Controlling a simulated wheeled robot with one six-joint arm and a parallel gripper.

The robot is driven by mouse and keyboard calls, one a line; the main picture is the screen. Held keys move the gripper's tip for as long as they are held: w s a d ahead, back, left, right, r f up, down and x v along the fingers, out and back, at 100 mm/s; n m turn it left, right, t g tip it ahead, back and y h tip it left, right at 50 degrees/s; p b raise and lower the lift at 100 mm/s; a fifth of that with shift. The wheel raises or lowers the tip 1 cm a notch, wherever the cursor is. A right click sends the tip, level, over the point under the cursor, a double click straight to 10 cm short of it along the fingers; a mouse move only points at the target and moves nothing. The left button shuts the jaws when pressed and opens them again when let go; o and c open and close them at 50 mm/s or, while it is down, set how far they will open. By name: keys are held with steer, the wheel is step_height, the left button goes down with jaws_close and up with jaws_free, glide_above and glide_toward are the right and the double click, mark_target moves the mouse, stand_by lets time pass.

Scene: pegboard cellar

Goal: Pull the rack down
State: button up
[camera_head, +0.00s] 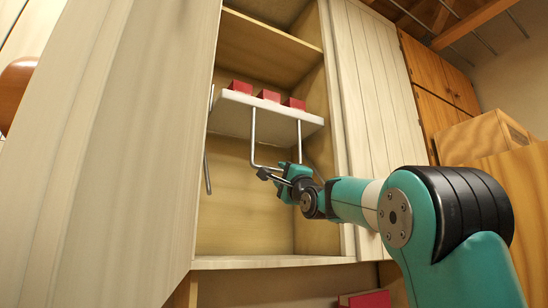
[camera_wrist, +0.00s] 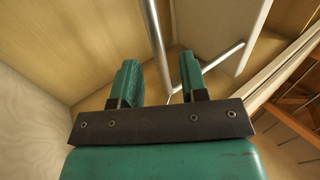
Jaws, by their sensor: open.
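The rack (camera_head: 230,117) is a white shelf board inside an open tall cabinet, with several red blocks (camera_head: 268,96) on top. A thin metal handle (camera_head: 254,135) hangs from it as a U of rods. My gripper (camera_head: 273,173) is at the handle's low bar, below the board. In the wrist view my gripper (camera_wrist: 158,70) is open, and a metal rod (camera_wrist: 154,30) of the handle runs between its two green fingers. Whether a finger touches the rod cannot be told. The white board (camera_wrist: 222,30) shows beyond the fingers in that view.
Pale cabinet doors stand open at left (camera_head: 140,130) and right (camera_head: 375,110). The cabinet's bottom shelf (camera_head: 265,262) is bare at its front edge. A wooden box (camera_head: 485,137) stands at the right, and a red object (camera_head: 365,300) lies low down. Space below the rack looks clear.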

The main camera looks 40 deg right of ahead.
mark_target(278, 171)
steer(key=p+x, duration=0.3)
steer(key=x, duration=0.3)
jaws_close()
